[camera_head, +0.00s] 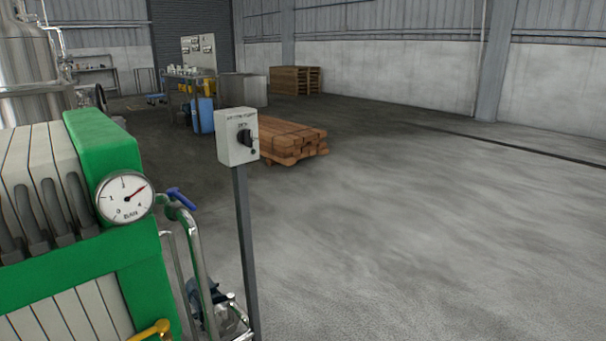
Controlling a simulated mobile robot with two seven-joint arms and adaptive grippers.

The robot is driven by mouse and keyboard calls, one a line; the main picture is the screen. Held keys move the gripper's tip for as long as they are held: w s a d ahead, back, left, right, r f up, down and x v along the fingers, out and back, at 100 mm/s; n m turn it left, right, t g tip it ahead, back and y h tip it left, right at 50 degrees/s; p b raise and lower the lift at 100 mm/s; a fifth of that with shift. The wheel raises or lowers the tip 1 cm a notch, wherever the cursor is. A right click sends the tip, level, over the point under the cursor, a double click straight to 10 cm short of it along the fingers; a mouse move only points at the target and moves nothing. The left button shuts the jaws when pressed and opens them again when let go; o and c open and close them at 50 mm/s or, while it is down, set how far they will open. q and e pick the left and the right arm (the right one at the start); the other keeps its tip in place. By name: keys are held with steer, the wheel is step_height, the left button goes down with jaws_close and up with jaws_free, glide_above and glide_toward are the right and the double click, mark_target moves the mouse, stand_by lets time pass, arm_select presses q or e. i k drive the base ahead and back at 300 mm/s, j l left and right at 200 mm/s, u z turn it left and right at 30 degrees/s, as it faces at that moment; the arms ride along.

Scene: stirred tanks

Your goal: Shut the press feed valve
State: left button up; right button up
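A green filter press (105,140) with pale plates fills the left side. A round pressure gauge (125,198) marked BAR is on its end, its red needle pointing up and right. A blue lever handle (181,198) sits by the top of a bent steel pipe (198,250) just right of the gauge. A yellow handle (150,330) shows at the bottom edge, partly cut off. I cannot tell from labels which handle is the press feed valve, or whether it is open. Neither of my grippers is in view.
A grey control box (236,137) with a black knob stands on a thin post (246,260) right of the press. A pump-like unit (228,318) is low beside the post. Stacked timber (290,140) lies behind. The concrete floor (430,240) to the right is clear.

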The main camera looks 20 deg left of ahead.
mark_target(173, 192)
steer(key=u, duration=1.4)
